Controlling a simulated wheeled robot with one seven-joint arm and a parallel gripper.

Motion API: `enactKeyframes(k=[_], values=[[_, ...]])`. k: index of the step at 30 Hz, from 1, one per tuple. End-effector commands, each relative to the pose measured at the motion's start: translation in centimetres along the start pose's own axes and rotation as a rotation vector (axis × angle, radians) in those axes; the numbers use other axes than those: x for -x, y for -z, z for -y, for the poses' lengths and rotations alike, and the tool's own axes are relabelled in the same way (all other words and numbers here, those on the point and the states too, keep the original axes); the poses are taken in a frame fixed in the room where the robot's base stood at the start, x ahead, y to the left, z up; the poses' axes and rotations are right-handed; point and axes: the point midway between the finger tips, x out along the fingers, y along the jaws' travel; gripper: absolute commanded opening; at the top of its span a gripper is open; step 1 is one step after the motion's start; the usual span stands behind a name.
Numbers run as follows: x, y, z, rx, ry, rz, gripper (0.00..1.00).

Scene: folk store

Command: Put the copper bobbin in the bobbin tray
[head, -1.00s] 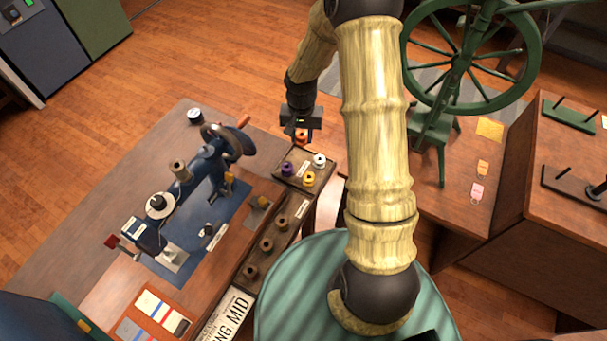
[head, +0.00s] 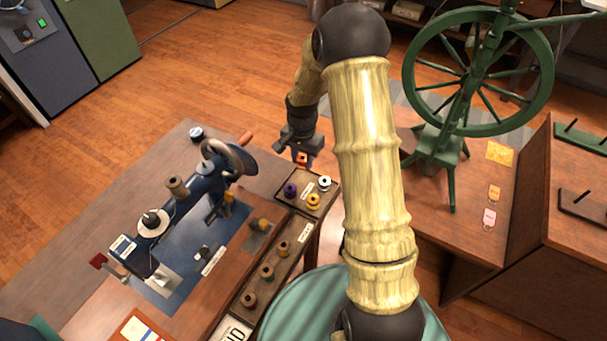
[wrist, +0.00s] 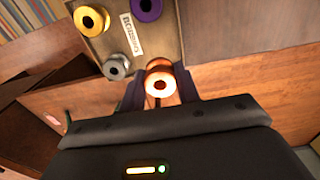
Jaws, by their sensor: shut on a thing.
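My gripper (head: 301,152) is shut on the copper bobbin (head: 302,160). In the wrist view the bobbin (wrist: 160,82) sits between the two fingertips, with its round end and dark centre hole showing. The bobbin tray (wrist: 155,52) carries a label and holds a purple bobbin (wrist: 147,8), a yellow bobbin (wrist: 91,20) and a silver bobbin (wrist: 116,66). In the head view the tray (head: 298,207) is just below the held bobbin in the picture, near its back edge. The bobbin appears raised; its exact height over the tray is unclear.
A blue sewing machine (head: 170,214) stands on the table left of the tray. A long tray (head: 240,303) with several brown spools runs toward the front. A green spinning wheel (head: 440,150) stands to the right, behind my arm.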

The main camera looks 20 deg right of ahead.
Motion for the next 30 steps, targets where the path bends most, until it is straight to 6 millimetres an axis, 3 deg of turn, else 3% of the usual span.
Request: enactKeyframes(k=[4,14,22,30], values=[[-1.8,0.0,0.0,0.002,-0.001,0.0,0.06],[-2.1,0.0,0.0,0.001,0.0,-0.001,0.06],[-5.4,0.0,0.0,0.002,-0.001,0.001,0.06],[-5.6,0.0,0.0,0.001,0.001,-0.001,0.06]])
